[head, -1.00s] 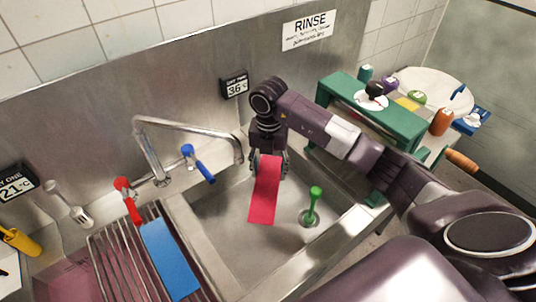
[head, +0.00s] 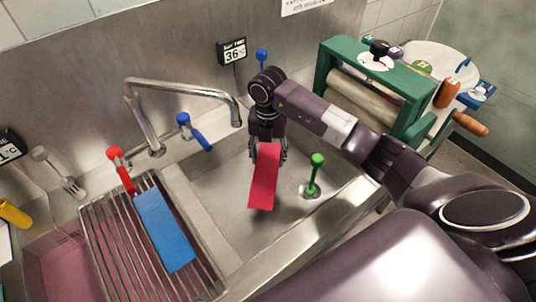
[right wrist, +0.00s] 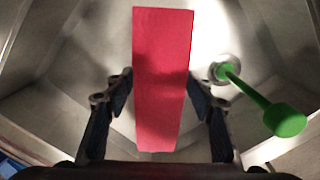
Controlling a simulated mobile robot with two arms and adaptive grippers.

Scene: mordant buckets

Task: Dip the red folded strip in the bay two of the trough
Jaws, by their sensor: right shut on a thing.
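The red folded strip (head: 264,178) hangs from my right gripper (head: 267,150), which is shut on its upper end. In the right wrist view the strip (right wrist: 160,70) runs between the two fingers (right wrist: 160,112). The strip is over the steel basin of bay two (head: 225,208), beside the sign reading 36 °C (head: 233,51). I cannot tell whether its lower end touches the basin floor. A green upright plug (head: 315,176) stands in the basin to the right of the strip. My left gripper is not in view.
A faucet (head: 150,118) with red and blue taps stands behind the basin. Left is a wire rack (head: 112,255) with a blue strip (head: 165,230) over a pinkish bay (head: 58,262).

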